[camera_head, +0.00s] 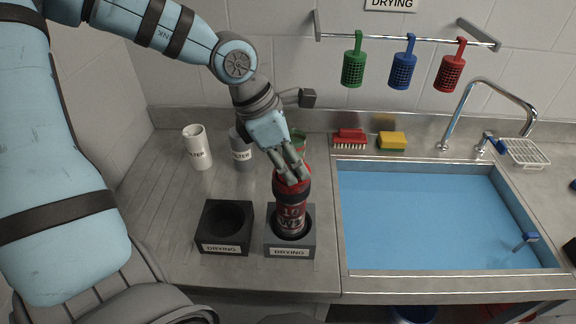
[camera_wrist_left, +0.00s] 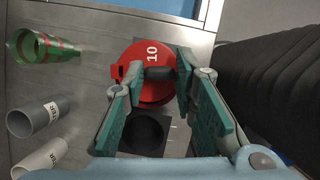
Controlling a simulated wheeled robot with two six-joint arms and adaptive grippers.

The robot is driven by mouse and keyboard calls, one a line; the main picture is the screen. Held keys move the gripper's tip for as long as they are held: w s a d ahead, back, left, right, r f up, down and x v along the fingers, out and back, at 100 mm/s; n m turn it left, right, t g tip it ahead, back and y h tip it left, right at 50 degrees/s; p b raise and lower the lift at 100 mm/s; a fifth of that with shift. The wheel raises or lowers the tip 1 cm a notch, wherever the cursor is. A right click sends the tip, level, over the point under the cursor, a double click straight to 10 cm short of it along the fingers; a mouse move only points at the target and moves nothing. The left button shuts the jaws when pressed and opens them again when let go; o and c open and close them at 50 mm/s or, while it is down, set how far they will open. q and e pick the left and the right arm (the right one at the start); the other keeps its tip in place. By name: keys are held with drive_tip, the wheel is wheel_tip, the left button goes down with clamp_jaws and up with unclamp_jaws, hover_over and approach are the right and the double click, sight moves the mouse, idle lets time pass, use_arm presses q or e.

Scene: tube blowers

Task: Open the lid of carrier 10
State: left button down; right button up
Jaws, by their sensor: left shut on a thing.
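Carrier 10 (camera_head: 291,215) is a red cylinder standing in the right drying block (camera_head: 290,252), with white "10" lettering on its side. Its red lid (camera_head: 288,186) is at the top, under my left gripper (camera_head: 292,168). In the left wrist view, the lid's round red top (camera_wrist_left: 147,55) shows a white "10". My left gripper (camera_wrist_left: 160,72) has its two fingers at the lid's lower edge there, shut on the lid around a dark part. I cannot tell whether the lid is unlatched. My right gripper is not in view.
An empty drying block (camera_head: 225,228) stands left of the carrier. A white filter tube (camera_head: 197,147), a grey filter tube (camera_head: 241,150) and a green carrier (camera_wrist_left: 42,47) stand behind. A water-filled sink (camera_head: 430,215) lies right. A red brush (camera_head: 349,138) and sponge (camera_head: 392,140) sit behind it.

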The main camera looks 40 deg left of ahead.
use_arm(q)
drive_tip(key=shift+w+d+f+n+b, duration=0.2)
drive_tip(key=shift+d+f+n+b, duration=0.05)
drive_tip(key=shift+n+b, duration=0.5)
drive_tip(key=shift+d+r+n+y, duration=0.15)
drive_tip(key=shift+r+n+y, duration=0.1)
drive_tip(key=shift+y, duration=0.15)
drive_tip(key=shift+d+r+p, duration=0.1)
drive_tip(key=shift+r+p, duration=0.05)
drive_tip(key=shift+p, duration=0.4)
drive_tip(key=shift+w+n+t+p, duration=0.25)
drive_tip(key=shift+n+p, duration=0.35)
drive_tip(key=shift+p, duration=0.35)
drive_tip(key=shift+w+n+y+p, duration=0.2)
drive_tip(key=shift+n+y+p, duration=0.1)
drive_tip(key=shift+p, duration=0.1)
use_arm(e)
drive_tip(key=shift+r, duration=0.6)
use_arm(q)
drive_tip(key=c, duration=1.3)
unclamp_jaws()
drive_tip(key=shift+f, duration=0.2)
